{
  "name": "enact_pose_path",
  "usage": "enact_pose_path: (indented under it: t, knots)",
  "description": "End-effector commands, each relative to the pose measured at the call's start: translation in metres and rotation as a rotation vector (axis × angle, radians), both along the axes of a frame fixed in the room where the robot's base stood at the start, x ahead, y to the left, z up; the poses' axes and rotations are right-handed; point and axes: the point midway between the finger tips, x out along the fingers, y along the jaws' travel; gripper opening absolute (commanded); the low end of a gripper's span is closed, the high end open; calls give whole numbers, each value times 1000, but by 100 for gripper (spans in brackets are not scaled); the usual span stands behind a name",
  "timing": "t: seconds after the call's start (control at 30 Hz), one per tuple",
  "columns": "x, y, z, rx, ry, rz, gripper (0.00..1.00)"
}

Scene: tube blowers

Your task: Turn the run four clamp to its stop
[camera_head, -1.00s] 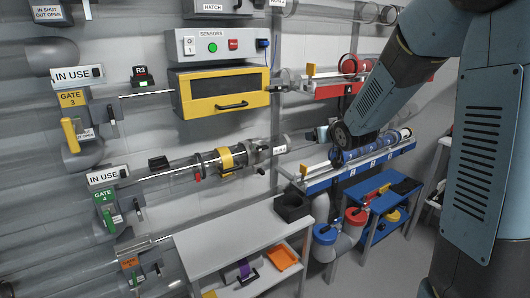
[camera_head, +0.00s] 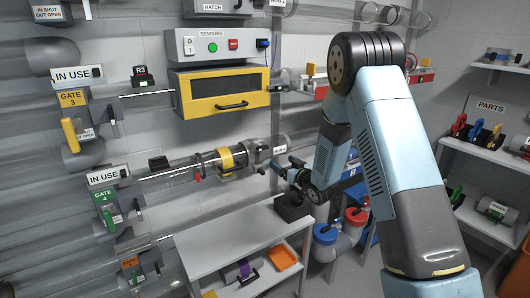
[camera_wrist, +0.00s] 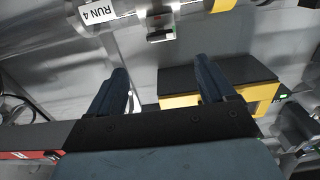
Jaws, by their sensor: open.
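The run four tube (camera_head: 185,178) runs along the wall, and its right end carries a label (camera_head: 280,150) that reads RUN 4 in the wrist view (camera_wrist: 97,11). A yellow clamp band (camera_head: 226,160) sits around this tube. Its yellow edge shows at the top of the wrist view (camera_wrist: 222,4). My gripper (camera_head: 279,168) is just below and right of the tube's end. In the wrist view its two fingers (camera_wrist: 161,88) are apart with nothing between them.
The yellow-framed sensor box (camera_head: 222,92) is above the tube and also shows beyond my fingers in the wrist view (camera_wrist: 262,92). A grey bench (camera_head: 225,240) with a black block (camera_head: 292,207) is below. Parts shelves (camera_head: 480,150) stand at the right.

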Motion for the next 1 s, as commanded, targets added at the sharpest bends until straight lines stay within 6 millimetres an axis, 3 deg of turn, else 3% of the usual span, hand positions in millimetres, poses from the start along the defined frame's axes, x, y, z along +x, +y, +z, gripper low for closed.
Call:
enact_pose_path:
  t: [0.7, 1.0]
  knots:
    - [93, 63, 0, -2, 0, 0, 83]
    - [110, 74, 0, -1, 1, -1, 83]
